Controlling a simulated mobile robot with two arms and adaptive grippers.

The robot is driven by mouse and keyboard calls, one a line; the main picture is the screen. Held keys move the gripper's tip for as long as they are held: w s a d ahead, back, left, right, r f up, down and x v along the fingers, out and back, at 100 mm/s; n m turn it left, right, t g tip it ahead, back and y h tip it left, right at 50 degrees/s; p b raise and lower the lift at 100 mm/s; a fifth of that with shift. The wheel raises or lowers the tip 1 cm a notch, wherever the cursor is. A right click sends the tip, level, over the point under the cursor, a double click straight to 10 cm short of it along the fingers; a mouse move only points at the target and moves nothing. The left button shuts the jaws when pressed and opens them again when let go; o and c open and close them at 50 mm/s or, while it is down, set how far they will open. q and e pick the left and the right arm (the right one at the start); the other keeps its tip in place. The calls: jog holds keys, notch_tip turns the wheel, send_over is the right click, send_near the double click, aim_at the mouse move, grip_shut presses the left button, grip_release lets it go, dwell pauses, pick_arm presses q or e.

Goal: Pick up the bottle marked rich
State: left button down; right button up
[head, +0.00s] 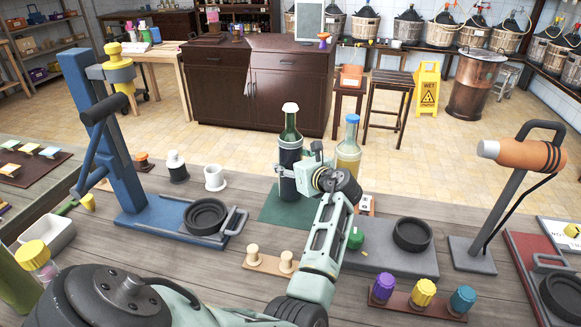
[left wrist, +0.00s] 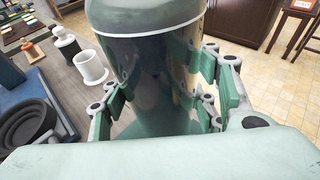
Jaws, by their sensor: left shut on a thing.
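A dark green bottle (head: 290,155) with a whitish cap stands upright at, or just above, a green mat (head: 275,214) on the wooden bench. My left gripper (head: 312,178) is closed around its dark body from the right side. In the left wrist view the bottle (left wrist: 150,70) fills the middle, with the green finger pads of the left gripper (left wrist: 165,100) on both sides of it. A second bottle (head: 348,155), yellowish with a blue cap, stands just right of it, partly hidden by my gripper. No marking on either bottle is readable. My right gripper is not in view.
A blue stand with a press (head: 95,130) is at left, with a white cup (head: 214,178) and a small black-and-white bottle (head: 176,167) nearby. A grey base with a black ring (head: 412,234) and an orange-headed tool on a stand (head: 525,155) are at right. Wooden knobs (head: 268,260) sit in front.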

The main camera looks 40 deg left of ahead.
aim_at(295, 137)
pick_arm(q)
jog(key=shift+r+b, duration=0.3)
jog(key=shift+r, duration=4.4)
